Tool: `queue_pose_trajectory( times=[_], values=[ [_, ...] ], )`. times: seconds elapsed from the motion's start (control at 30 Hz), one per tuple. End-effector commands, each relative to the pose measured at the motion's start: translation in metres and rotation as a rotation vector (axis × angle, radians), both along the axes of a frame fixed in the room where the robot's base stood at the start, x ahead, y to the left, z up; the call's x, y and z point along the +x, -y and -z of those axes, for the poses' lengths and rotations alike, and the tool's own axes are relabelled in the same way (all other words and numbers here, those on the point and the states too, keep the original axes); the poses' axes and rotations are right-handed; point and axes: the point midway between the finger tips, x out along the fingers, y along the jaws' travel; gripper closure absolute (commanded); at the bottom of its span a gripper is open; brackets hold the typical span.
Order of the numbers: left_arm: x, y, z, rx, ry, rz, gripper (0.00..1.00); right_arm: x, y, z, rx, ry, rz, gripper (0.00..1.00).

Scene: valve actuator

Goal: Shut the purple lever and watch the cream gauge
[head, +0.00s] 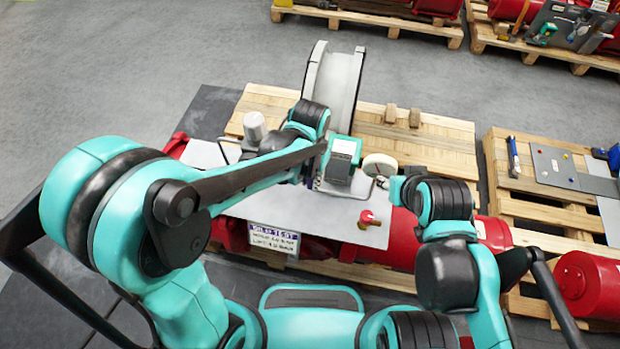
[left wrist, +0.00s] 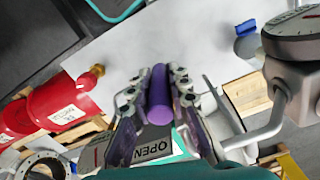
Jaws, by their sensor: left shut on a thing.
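In the left wrist view, the purple lever (left wrist: 158,95) is a rounded bar between the fingers of my left gripper (left wrist: 155,85), which is shut on it. In the head view, the lever is hidden by my left arm. A gauge (left wrist: 292,38) with a pale dial and grey housing stands at the right of the left wrist view, cut by the frame edge; its reading is unclear. In the head view, a cream disc (head: 380,165) lies right of my left wrist; I cannot tell whether it is a gauge. A grey plate lettered OPEN (left wrist: 152,148) shows below the lever. My right gripper cannot be made out.
A pale metal plate (head: 320,207) lies under the valve gear. A red knob (head: 366,217) stands on its right part. A grey wheel-like ring (head: 335,80) stands behind. A bent grey pipe (left wrist: 260,130) is beside the gauge. Wooden pallets (head: 440,145) surround the gear.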

Motion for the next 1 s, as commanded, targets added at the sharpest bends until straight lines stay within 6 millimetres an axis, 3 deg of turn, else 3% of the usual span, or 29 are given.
queue_pose_trajectory(
  times=[0.17,0.53,0.93,0.97,1.0],
  values=[
    [-0.002,0.007,0.002,0.075,0.010,0.008,1.00,0.000,0.000,0.003,0.000,0.000,0.000,0.60],
    [-0.006,0.031,0.011,0.437,0.085,0.006,1.00,0.000,0.000,0.032,0.000,0.000,0.000,0.60],
    [-0.007,0.033,0.009,0.486,0.095,0.000,1.00,0.000,0.000,0.033,0.000,0.000,0.000,0.60],
    [-0.007,0.033,0.009,0.486,0.095,0.000,0.77,0.000,0.000,0.033,0.000,0.000,0.000,0.60],
    [-0.007,0.033,0.009,0.486,0.095,0.000,0.67,0.000,0.000,0.033,0.000,0.000,0.000,0.60]
  ],
)
